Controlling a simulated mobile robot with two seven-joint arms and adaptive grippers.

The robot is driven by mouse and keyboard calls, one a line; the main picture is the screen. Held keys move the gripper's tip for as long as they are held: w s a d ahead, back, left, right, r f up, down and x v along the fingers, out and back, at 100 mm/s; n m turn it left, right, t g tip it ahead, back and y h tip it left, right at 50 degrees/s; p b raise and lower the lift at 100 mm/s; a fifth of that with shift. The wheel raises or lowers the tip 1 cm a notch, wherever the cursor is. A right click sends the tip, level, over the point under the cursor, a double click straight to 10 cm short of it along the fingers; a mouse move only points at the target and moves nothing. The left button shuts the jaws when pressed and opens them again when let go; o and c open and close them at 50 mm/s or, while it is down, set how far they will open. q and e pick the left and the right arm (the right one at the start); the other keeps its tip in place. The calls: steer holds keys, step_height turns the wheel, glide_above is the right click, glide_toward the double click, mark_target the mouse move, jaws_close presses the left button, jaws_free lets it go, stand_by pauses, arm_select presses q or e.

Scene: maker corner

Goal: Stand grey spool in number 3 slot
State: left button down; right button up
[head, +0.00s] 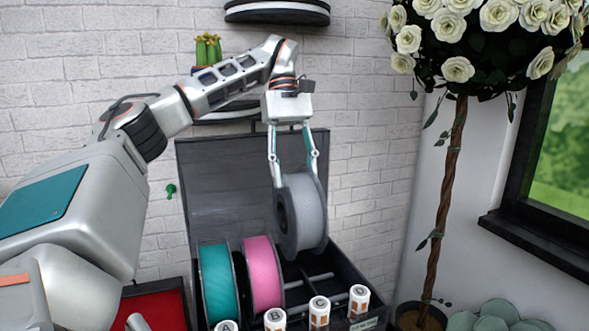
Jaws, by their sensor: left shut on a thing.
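The grey spool (308,218) hangs upright from my left gripper (295,178), whose two fingers are closed on its upper edge. It is above the right part of a black open box (346,270). A teal spool (218,284) and a pink spool (263,273) stand side by side in the box, left of the grey one. Bare rods (312,281) show in the space right of the pink spool, below the grey spool. I cannot read any slot numbers. My right gripper is not in view.
The box's dark raised lid (215,180) is behind. A red-lined tray (160,309) lies at left. A rose tree with a thin trunk (449,190) stands at right. Black shelves (277,13) hang above.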

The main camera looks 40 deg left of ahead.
arm_select(q)
steer(key=shift+f+b, duration=0.3)
steer(key=shift+f, duration=6.1)
steer(key=shift+f+p, duration=0.3)
steer(key=shift+f, duration=0.1)
steer(key=c, duration=1)
jaws_free()
steer(key=shift+c, duration=0.2)
steer(key=shift+f, duration=0.1)
step_height(320, 180, up, 10)
steer(key=shift+r, duration=0.1)
